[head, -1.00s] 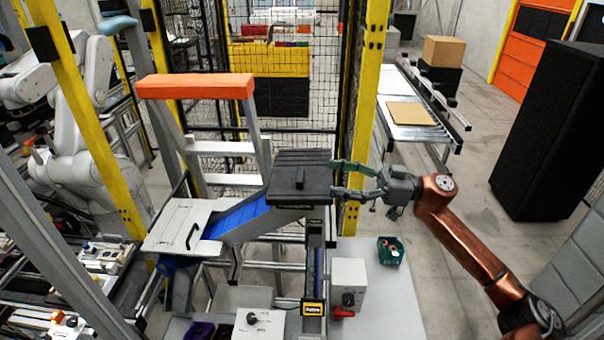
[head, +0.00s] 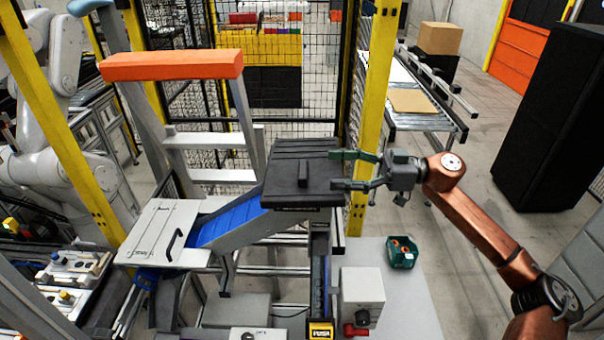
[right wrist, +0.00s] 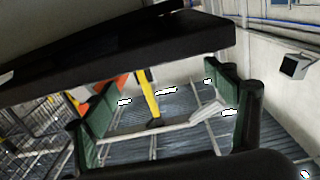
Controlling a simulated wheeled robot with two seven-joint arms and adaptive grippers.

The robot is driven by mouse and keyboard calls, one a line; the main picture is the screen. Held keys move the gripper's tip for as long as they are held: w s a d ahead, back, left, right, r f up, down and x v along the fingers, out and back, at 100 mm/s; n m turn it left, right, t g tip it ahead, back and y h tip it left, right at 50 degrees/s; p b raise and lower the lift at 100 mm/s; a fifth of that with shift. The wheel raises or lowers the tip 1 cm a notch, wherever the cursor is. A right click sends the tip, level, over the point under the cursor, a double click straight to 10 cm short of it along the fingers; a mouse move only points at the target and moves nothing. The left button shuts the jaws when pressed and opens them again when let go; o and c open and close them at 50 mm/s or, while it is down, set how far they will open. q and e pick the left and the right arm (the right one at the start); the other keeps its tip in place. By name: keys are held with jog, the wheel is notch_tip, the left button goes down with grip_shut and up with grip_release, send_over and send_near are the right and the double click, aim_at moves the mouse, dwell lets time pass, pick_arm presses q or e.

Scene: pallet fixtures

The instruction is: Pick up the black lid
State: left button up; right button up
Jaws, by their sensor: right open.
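The black lid (head: 285,197) is a flat, dark, ridged plate with a raised handle block on top. It lies level at the upper end of the blue chute in the head view. My right gripper (head: 337,169) is at the lid's right edge, with its two green fingers spread and pointing left. In the right wrist view, a dark slab, seemingly the lid (right wrist: 150,62), crosses the upper part, and the open fingers (right wrist: 168,105) have only background between them. I cannot tell whether a finger touches the lid. My left gripper is not in view.
A white panel with a black handle (head: 152,232) and a blue chute (head: 230,223) lie left of the lid. A grey control box (head: 362,290) and a green bin (head: 402,252) stand on the table below. A yellow post (head: 378,90) rises close behind my right gripper.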

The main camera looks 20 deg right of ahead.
aim_at(304, 168)
jog(key=shift+w+f, duration=0.15)
jog(key=shift+f, duration=0.25)
jog(key=shift+w+a, duration=0.15)
jog(key=shift+a, duration=0.1)
jog(key=shift+x, duration=0.9)
jog(key=p+x, duration=0.2)
jog(key=x, duration=0.3)
jog(key=shift+a, duration=0.25)
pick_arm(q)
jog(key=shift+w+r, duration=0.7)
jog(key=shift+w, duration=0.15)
pick_arm(e)
jog(key=shift+c, duration=0.4)
jog(key=shift+r, duration=0.1)
jog(key=c, duration=1.9)
jog(key=shift+o, duration=0.2)
jog(key=shift+r, duration=0.1)
